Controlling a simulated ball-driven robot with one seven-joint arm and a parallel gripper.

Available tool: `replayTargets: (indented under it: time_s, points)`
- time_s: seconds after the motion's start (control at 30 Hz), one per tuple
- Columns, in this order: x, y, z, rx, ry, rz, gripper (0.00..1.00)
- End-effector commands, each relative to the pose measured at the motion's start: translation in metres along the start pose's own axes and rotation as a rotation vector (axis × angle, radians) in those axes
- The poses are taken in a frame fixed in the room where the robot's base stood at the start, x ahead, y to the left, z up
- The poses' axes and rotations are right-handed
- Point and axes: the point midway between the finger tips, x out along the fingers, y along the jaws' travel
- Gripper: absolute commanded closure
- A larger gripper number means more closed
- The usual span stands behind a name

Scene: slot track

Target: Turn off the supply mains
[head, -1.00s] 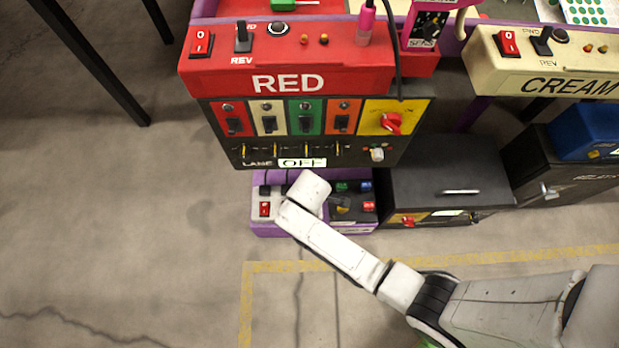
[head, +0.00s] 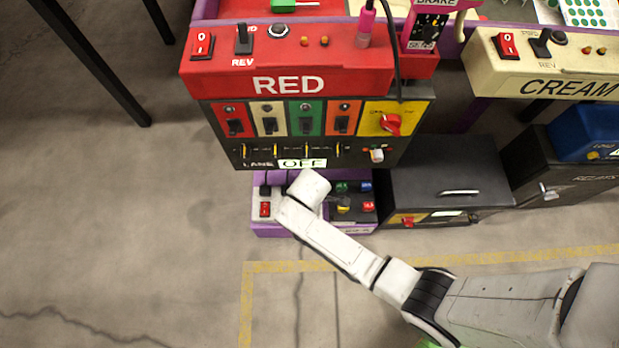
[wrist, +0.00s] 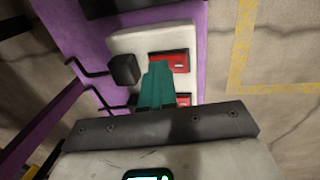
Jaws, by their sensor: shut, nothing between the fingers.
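The supply unit is a pale plate (head: 256,204) on a purple base (head: 285,230) low under the RED console. In the wrist view the plate (wrist: 127,42) bears a red rocker switch (wrist: 168,62), a second red rocker (wrist: 184,99) and a black plug (wrist: 122,69) with cables. No lettering naming the mains is readable. My gripper (wrist: 158,72) has teal fingers, shut and empty, in front of the plate between the plug and the rockers. They partly cover both rockers; contact cannot be told. In the head view my wrist hides the fingers, and one red rocker (head: 265,209) shows.
Above is the RED console (head: 290,65) with its lane switch panel (head: 265,160). A black cabinet (head: 450,175) stands to the right, with a red knob (head: 408,220). Coloured buttons (head: 367,206) sit right of my wrist. The floor at left is clear.

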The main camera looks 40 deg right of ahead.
Motion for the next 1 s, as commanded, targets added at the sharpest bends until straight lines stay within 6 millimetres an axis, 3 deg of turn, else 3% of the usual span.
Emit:
replayTargets:
  time_s: [0.23, 0.67, 1.0]
  points:
    - [-0.003, -0.014, 0.002, -0.003, -0.004, -0.006, 1.0]
    - [-0.005, -0.014, 0.001, -0.002, -0.002, -0.004, 1.0]
    - [-0.04, -0.011, -0.002, -0.002, -0.004, -0.005, 1.0]
